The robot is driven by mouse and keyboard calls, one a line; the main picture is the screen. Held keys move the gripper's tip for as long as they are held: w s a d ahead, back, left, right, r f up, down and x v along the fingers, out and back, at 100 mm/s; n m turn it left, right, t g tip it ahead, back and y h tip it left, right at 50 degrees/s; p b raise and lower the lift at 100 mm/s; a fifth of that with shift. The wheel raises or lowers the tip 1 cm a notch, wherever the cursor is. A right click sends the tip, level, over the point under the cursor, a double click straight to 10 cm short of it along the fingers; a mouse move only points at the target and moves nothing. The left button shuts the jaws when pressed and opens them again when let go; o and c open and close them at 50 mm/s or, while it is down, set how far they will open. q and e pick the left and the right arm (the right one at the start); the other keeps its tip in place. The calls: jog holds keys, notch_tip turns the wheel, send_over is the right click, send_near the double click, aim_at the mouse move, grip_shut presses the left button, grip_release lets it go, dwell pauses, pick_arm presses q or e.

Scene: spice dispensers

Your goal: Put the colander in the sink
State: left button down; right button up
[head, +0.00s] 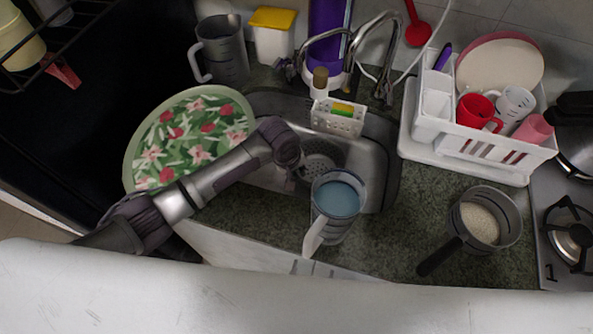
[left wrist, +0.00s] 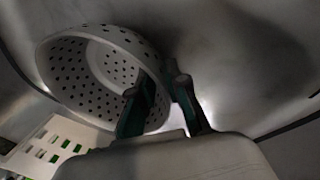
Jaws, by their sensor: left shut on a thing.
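The grey colander (head: 322,158), with rows of holes, shows within the outline of the steel sink (head: 377,195). My left gripper (head: 303,172) is at its left side, and my arm and a jug hide part of it. In the left wrist view the colander (left wrist: 84,72) is tilted, with its open side partly facing the camera. The dark fingers of my left gripper (left wrist: 162,100) are shut on its wall near the rim. Steel basin walls surround it there. Whether it touches the sink floor is hard to tell. My right gripper is not in view.
A jug of bluish liquid (head: 338,198) stands at the sink's front edge. A white sponge holder (head: 337,121) and faucet (head: 352,50) are behind. A floral tray (head: 185,140) lies left, a dish rack (head: 470,145) right, and a black-handled pan (head: 487,218) front right.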

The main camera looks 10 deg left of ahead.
pick_arm(q)
jog(key=shift+f, duration=0.35)
jog(key=shift+f, duration=0.1)
jog(key=c, duration=1.2)
grip_release()
jog(key=shift+o, duration=0.2)
jog(key=v, duration=1.2)
jog(key=shift+w, duration=0.1)
